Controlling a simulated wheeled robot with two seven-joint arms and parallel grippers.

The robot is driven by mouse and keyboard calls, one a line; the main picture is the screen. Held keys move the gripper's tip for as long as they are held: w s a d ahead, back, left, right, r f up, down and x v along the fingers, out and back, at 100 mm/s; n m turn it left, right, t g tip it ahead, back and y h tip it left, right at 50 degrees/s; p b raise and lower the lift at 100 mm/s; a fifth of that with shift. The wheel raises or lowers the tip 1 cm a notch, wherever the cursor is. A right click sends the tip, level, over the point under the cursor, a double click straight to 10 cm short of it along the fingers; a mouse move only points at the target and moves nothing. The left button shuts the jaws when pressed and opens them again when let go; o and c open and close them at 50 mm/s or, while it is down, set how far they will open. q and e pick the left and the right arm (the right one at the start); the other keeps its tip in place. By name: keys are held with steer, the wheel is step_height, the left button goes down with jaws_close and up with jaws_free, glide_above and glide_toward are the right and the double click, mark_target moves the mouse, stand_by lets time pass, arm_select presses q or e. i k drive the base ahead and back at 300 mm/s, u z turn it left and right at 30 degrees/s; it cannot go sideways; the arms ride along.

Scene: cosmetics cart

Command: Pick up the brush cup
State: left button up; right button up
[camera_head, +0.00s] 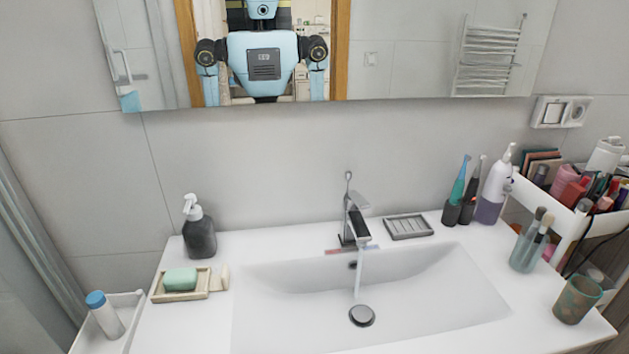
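The brush cup (524,254) is a translucent blue-green tumbler with several makeup brushes sticking up out of it. It stands upright on the white counter, right of the sink and beside the cart shelf. A second, mottled green-brown cup (577,300) stands in front of it to the right, apart from it, with no brushes showing. Neither of my grippers shows over the counter. The mirror (415,50) reflects my torso and shoulders, but no gripper can be made out there.
The white sink (440,300) with its faucet (353,217) fills the counter's middle. Toothbrush holders (452,213) and a lotion bottle (490,195) stand behind the brush cup. A crowded white cosmetics cart (545,206) is close at right. A soap dish (181,295) and dark dispenser (199,238) are at left.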

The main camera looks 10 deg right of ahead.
mark_target(575, 301)
steer(key=u, duration=1.25)
steer(key=k, duration=1.5)
steer(key=z, duration=1.4)
steer(key=i, duration=0.25)
steer(key=u, duration=0.05)
